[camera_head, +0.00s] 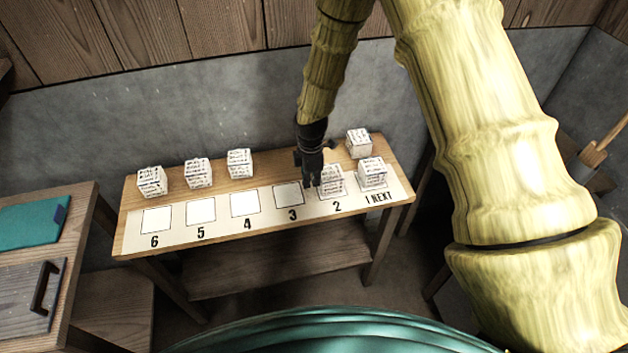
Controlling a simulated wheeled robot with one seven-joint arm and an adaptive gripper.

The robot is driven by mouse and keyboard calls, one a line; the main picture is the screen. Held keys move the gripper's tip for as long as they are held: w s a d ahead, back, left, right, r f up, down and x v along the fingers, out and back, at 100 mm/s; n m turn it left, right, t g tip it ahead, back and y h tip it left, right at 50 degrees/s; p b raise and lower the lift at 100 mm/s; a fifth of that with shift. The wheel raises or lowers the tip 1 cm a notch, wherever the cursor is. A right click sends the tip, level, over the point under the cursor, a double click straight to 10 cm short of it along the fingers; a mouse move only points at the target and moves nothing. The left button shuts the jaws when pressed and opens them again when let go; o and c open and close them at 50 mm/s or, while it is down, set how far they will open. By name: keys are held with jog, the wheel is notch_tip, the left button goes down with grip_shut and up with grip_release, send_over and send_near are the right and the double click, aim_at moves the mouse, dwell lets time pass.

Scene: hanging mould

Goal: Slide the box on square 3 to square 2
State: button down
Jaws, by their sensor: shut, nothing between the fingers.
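A white box with dark printed lettering (331,180) sits on square 2 of the white numbered strip (265,221). Square 3 (288,195) shows bare, with no box on it. Another such box (372,172) sits on square 1, marked "1 NEXT". Squares 4, 5 and 6 are empty. My gripper (312,183) is shut and empty, pointing down just left of the box on square 2, near the edge between squares 3 and 2. I cannot tell whether it touches that box.
Behind the strip on the wooden table (130,190) stand more boxes: one at the back right (358,143), and three at the back left (239,163). Another table with a teal item (30,228) and a handled board (30,293) stands left. A grey wall rises behind.

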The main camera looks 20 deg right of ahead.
jog(key=shift+a, duration=0.45)
jog(key=a, duration=0.3)
jog(key=shift+w+a+r, duration=0.1)
jog(key=shift+w+r, duration=0.05)
jog(key=shift+r, duration=0.15)
notch_tip(320, 180, up, 9)
jog(key=b, duration=0.3)
jog(key=shift+r, duration=0.2)
